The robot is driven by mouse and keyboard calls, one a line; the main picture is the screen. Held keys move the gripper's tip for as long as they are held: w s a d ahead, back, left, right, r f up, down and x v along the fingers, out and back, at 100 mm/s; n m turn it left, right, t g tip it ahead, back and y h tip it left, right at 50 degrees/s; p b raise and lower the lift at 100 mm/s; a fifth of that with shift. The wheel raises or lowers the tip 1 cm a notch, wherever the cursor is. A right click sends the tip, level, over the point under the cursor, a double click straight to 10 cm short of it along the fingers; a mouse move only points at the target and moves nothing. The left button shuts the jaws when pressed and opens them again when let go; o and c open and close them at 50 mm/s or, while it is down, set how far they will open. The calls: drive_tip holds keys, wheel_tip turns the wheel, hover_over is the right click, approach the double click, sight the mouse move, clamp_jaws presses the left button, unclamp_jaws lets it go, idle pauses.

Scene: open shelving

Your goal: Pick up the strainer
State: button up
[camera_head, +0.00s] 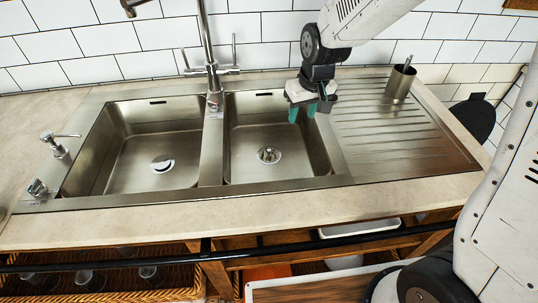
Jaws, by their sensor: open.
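A small round metal piece that looks like the strainer (268,154) sits at the drain in the floor of the right sink basin. The left basin has a round drain fitting (162,163) with a bright, partly dark surface. My gripper (309,110) hangs over the right rim of the right basin, with teal fingertips pointing down. It is open and empty, above and to the right of the strainer and apart from it.
A tall faucet (213,75) rises behind the divider between the basins. A metal cup (400,82) holding something thin stands on the ribbed drainboard (390,135). The right basin around the strainer is clear. Wicker baskets (115,280) sit below the counter.

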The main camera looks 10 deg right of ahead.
drive_tip(key=n, duration=0.1)
approach(269, 150)
drive_tip(key=shift+t, duration=0.3)
drive_tip(key=x, duration=0.9)
drive_tip(key=shift+s, duration=0.2)
clamp_jaws()
